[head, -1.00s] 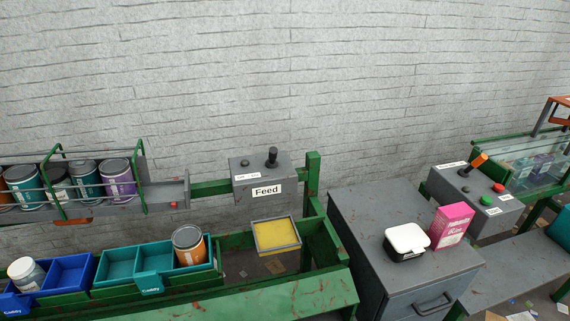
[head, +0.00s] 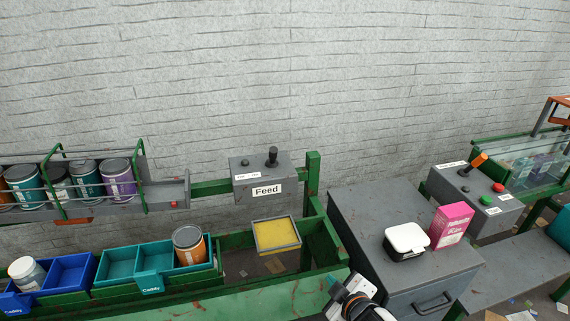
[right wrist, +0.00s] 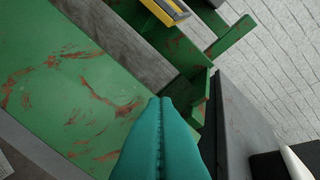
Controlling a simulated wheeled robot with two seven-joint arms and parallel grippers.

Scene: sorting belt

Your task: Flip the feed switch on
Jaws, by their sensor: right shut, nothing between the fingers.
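The feed switch is a black lever (head: 272,156) on top of a grey box (head: 261,178) labelled "Feed", fixed to the green frame behind the belt. The lever stands roughly upright, and a small dark round part sits to its left on the box. My right gripper (head: 336,284) enters at the bottom of the head view, well below and to the right of the switch. In the right wrist view its teal fingers (right wrist: 162,101) are together with nothing between them. The switch does not show in the right wrist view. My left gripper is not in view.
A green post (head: 313,182) stands right of the switch box. A yellow tray (head: 276,236) lies below it. A grey cabinet (head: 372,215) with a white tub (head: 407,241) and a pink box (head: 451,226) stands right. Caddies (head: 123,263) and a can rack (head: 165,194) are left.

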